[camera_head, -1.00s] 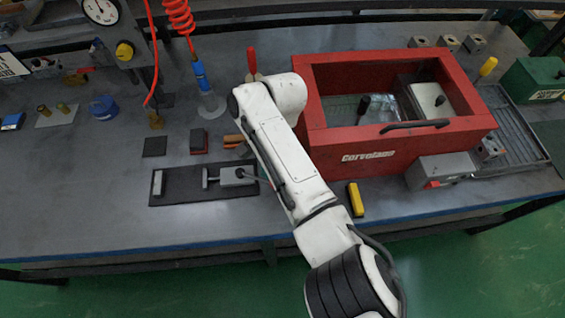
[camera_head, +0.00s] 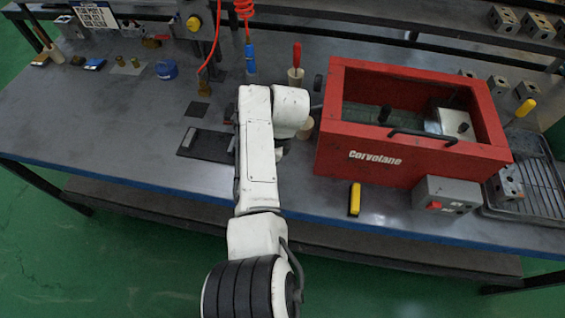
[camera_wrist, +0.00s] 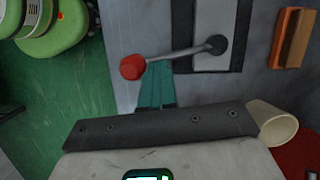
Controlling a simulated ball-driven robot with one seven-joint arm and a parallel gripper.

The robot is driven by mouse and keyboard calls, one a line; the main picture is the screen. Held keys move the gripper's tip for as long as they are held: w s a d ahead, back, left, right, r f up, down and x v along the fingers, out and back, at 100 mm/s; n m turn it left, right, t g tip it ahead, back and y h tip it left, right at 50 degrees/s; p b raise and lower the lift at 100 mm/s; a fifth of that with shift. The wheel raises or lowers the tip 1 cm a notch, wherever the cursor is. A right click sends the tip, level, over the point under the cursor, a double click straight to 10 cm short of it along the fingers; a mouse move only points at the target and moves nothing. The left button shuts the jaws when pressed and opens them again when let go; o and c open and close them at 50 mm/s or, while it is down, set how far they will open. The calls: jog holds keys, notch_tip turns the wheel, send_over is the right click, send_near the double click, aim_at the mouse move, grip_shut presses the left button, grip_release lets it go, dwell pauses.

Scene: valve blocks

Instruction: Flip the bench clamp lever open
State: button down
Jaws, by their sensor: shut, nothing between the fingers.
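In the wrist view, the clamp lever (camera_wrist: 178,54) is a thin grey rod with a red ball (camera_wrist: 132,67) at its left end. Its other end meets a dark round pivot (camera_wrist: 217,44) over a pale and dark base. My gripper (camera_wrist: 156,80) shows as narrow teal fingers, closed together and empty. Their tips are close to the lever rod, near the red ball; I cannot tell whether they touch. In the head view, my arm hides the clamp and the gripper; only the left part of the dark clamp base (camera_head: 203,144) shows.
A red open-topped box (camera_head: 350,155) stands right of my arm, with a red-handled tool (camera_head: 296,60) behind. A yellow object (camera_head: 354,199) lies near the bench's front edge. In the wrist view, an orange-brown block (camera_wrist: 292,38) and a beige cylinder (camera_wrist: 274,122) are at the right.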

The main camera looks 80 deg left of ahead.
jog(key=shift+s+d+f+p, duration=0.1)
jog(key=shift+s+f+p, duration=0.05)
jog(key=shift+s+p, duration=0.3)
dwell(0.5)
jog(key=w+p, duration=0.1)
jog(key=w+d+r+p, duration=0.1)
jog(key=w, duration=0.1)
jog(key=w+p, duration=0.1)
jog(key=shift+w+d+r, duration=0.15)
jog(key=shift+r, duration=0.15)
jog(key=b+v, duration=0.1)
jog(key=v, duration=0.8)
jog(key=shift+a+r, duration=0.2)
jog(key=shift+s, duration=0.2)
